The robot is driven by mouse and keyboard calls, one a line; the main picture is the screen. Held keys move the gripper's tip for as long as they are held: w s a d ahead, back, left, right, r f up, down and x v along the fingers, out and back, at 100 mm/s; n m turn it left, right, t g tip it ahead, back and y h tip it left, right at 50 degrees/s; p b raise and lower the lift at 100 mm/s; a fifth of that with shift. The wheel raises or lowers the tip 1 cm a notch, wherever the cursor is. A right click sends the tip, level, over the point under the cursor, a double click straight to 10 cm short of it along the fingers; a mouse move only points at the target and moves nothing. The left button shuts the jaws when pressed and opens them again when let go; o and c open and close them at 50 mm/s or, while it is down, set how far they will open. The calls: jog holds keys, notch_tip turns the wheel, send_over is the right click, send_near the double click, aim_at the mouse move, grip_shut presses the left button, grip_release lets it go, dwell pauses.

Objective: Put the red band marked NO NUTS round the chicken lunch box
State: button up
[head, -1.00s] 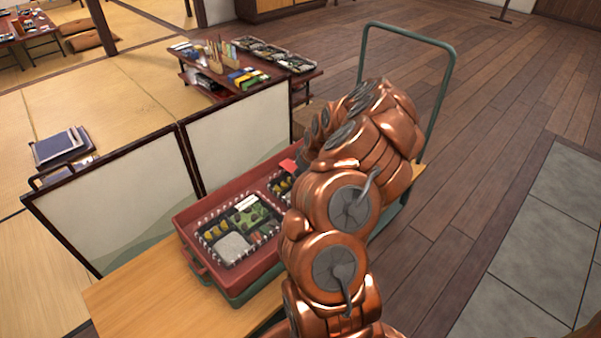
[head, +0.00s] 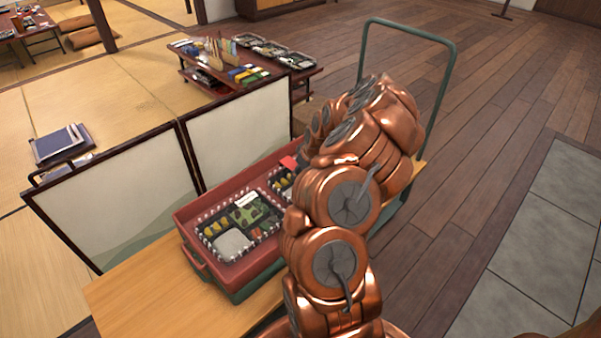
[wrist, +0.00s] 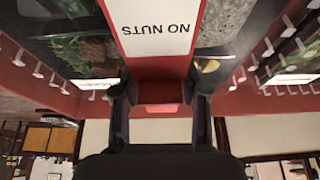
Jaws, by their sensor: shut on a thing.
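The red band with its white NO NUTS label (wrist: 158,28) shows upside down in the wrist view. My gripper (wrist: 160,92) is shut on the band's near end. The band stretches over a lunch box with dark contents and green garnish (wrist: 85,52); I cannot tell whether it goes round the box or only lies above it. In the head view a small red piece (head: 289,162) shows beside my arm, over the partly hidden second lunch box (head: 279,186). My fingertips are hidden there. Another lunch box (head: 240,228) lies left of it. Which box is chicken is unclear.
A low folding screen (head: 130,205) stands behind the crate. A green trolley handle (head: 445,85) rises to the right. A low table (head: 300,95) with more boxes is farther back.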

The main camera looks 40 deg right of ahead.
jog(key=shift+o, duration=0.2)
jog(key=shift+s+a+f, duration=0.1)
jog(key=shift+s+f, duration=0.25)
jog(key=shift+f, duration=0.45)
jog(key=shift+c, duration=0.9)
jog(key=shift+o, duration=1.4)
jog(key=shift+s+a+f+b, duration=0.1)
jog(key=shift+f+b, duration=0.2)
jog(key=shift+f, duration=0.05)
jog(key=shift+r, duration=0.15)
jog(key=c, duration=0.5)
jog(key=shift+r, duration=0.1)
jog(key=shift+w, duration=0.2)
jog(key=shift+o, duration=0.4)
jog(key=shift+d+f+b, duration=0.55)
jog(key=shift+f+b, duration=0.05)
jog(key=shift+f, duration=0.3)
jog(key=shift+w, duration=0.1)
